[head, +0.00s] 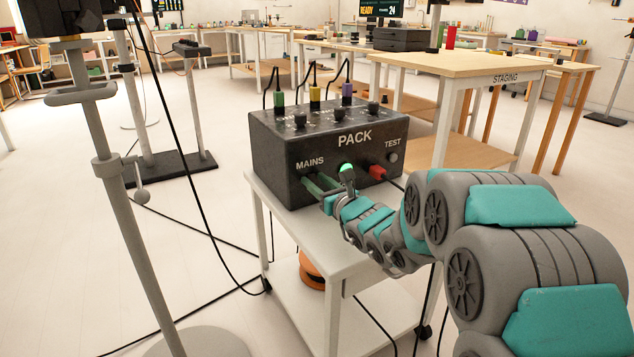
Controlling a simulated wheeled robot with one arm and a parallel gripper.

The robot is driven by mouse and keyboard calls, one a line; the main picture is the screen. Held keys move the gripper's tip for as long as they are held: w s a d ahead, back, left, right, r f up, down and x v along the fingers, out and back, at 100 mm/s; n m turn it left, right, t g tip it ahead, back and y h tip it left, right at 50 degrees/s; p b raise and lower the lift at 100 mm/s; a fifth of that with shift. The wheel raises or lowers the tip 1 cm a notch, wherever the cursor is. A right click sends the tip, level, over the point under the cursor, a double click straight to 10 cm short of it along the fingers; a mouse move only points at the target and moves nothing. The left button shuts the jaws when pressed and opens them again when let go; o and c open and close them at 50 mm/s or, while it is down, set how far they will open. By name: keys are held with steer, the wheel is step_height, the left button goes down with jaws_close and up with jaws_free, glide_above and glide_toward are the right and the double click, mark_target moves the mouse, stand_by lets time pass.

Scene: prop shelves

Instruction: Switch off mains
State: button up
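The black box marked PACK (275,160) stands on a small white cart (335,246). Its front face has the word MAINS at the left, a lit green lamp (346,168) near the middle, a red part (377,173) and a round TEST button (394,157) at the right. My gripper (314,181) is at the front face, just below the MAINS label. Its two green fingers point at the box with a narrow gap between them. I see nothing held. The mains switch itself is not clearly visible, and I cannot tell whether the fingers touch the box.
Green, yellow and purple plugs (315,92) with black cables stand on top of the box. A grey stand (133,225) is at the left, with cables hanging and lying on the floor. A wooden STAGING table (455,66) is behind at the right.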

jaws_close()
steer(key=shift+f+b, duration=0.2)
steer(key=shift+b, duration=0.45)
steer(key=shift+f+b, duration=0.15)
steer(key=shift+b, duration=0.45)
steer(key=shift+t+y+b, duration=0.4)
steer(key=shift+t+b, duration=0.1)
steer(key=shift+b, duration=0.4)
steer(key=shift+r, duration=0.25)
steer(key=shift+o, duration=0.9)
jaws_free()
